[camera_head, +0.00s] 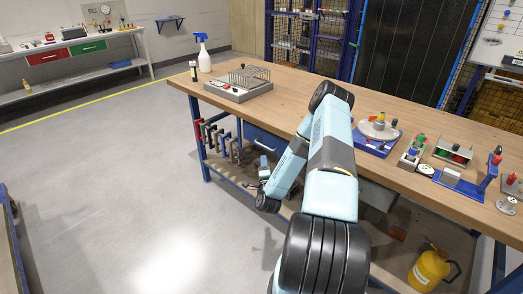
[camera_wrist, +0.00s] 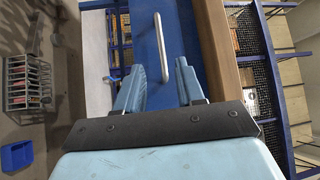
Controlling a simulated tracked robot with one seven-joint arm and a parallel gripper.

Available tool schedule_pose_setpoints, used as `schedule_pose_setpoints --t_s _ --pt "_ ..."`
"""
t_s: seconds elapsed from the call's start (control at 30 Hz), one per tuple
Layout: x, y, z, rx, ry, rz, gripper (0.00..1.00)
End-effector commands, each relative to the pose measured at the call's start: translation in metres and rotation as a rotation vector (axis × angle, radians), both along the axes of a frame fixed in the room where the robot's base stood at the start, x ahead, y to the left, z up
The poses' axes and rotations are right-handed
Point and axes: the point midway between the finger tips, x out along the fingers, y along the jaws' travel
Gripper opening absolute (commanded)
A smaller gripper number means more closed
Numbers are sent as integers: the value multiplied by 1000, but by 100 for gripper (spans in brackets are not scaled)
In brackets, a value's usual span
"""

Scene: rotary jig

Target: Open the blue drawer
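The blue drawer (camera_head: 275,146) is under the wooden workbench, its front looking flush with the bench frame. In the wrist view, the blue drawer front (camera_wrist: 178,30) fills the upper middle, with a silver bar handle (camera_wrist: 163,48) upright in the picture. My gripper (camera_wrist: 160,68) is open, one finger on each side of the handle's line. The fingers look empty; whether the handle lies between the fingertips or beyond them I cannot tell. In the head view my arm reaches down in front of the bench, and the gripper is small there.
The workbench top (camera_head: 300,98) holds a wire rack, a spray bottle and a rotary jig (camera_head: 378,132). Clamps (camera_head: 220,138) hang on the bench side left of the drawer. A yellow canister (camera_head: 428,270) stands below at right. The floor at left is free.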

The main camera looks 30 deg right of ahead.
Motion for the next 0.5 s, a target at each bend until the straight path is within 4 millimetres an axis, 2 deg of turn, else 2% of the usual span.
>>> schedule_pose_setpoints --t_s 0.3,0.5 --pt "51 -23 9 -2 -1 0 38" --pt "77 -35 12 -2 -1 1 38"
